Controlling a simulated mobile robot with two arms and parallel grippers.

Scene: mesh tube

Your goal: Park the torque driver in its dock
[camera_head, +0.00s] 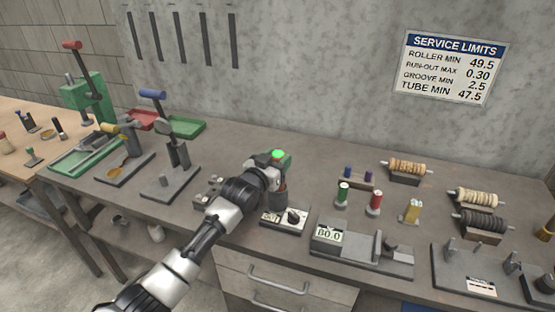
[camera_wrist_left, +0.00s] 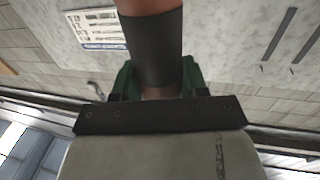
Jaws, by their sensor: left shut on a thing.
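My left gripper (camera_head: 279,170) reaches over the middle of the bench and is shut on the torque driver (camera_head: 281,194). The driver's reddish-brown body with a wide dark band also shows in the left wrist view (camera_wrist_left: 154,48), between the green fingers. In the head view its lower part hangs just above or behind a small plate (camera_head: 268,219) with a pale face and a black knob; I cannot tell whether they touch. A bright green spot shows at the top of the gripper. I cannot tell for sure which fixture is the dock. My right gripper is not in view.
A grey block with holes (camera_head: 204,196) lies left of my gripper. Green and red spools (camera_head: 343,195) and a gauge marked 80.0 (camera_head: 360,248) stand to the right. A blue-handled press (camera_head: 176,150) stands left. Bench space behind my gripper is mostly clear.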

